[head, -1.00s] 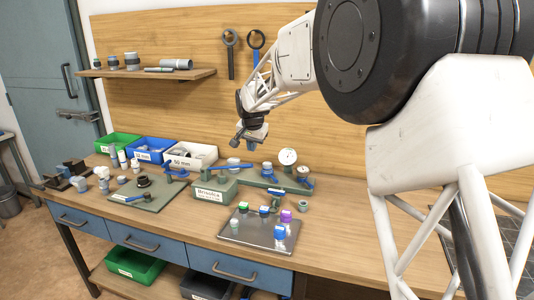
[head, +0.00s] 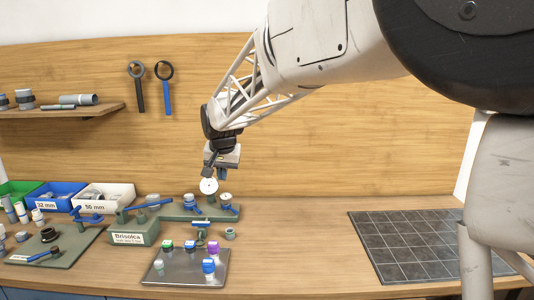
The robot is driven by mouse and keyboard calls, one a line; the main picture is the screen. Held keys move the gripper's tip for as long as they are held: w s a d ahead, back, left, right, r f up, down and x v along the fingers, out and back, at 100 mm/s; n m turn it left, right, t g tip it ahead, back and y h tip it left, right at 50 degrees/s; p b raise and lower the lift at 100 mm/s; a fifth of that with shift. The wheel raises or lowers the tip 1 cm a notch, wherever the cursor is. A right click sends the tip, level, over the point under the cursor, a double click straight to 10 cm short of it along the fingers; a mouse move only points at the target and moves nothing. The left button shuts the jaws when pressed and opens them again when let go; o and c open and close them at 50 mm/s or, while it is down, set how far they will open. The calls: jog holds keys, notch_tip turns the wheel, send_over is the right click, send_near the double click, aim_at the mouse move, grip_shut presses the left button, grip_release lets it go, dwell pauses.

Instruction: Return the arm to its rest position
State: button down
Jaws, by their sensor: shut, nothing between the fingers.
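My gripper (head: 213,172) hangs from my arm above the back of the workbench, in the middle-left of the head view. It is shut, and I see nothing held in it. Its tip is in front of the round white gauge (head: 208,187) in the picture and partly covers it. I cannot tell the exact gap between them. My arm reaches in from the upper right.
A green manifold plate (head: 175,212) with blue-handled valves stands below my gripper. In front are a metal tray (head: 184,279) with coloured caps and a box labelled Brisolca (head: 141,235). Bins (head: 108,190) stand at left. A dark gridded mat (head: 425,240) lies bare at right.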

jog(key=s+d+r, duration=0.1)
jog(key=s+d, duration=1.9)
jog(key=d, duration=0.1)
jog(key=s+d+f, duration=0.2)
jog(key=s+d, duration=0.1)
jog(key=s, duration=0.4)
jog(key=s+d+f, duration=0.3)
jog(key=s+d, duration=0.1)
jog(key=s, duration=0.3)
jog(key=s+d+f+h, duration=0.1)
jog(key=s+d+f, duration=0.1)
jog(key=s, duration=0.5)
jog(key=shift+s+d+f+g, duration=0.3)
jog(key=shift+d, duration=0.45)
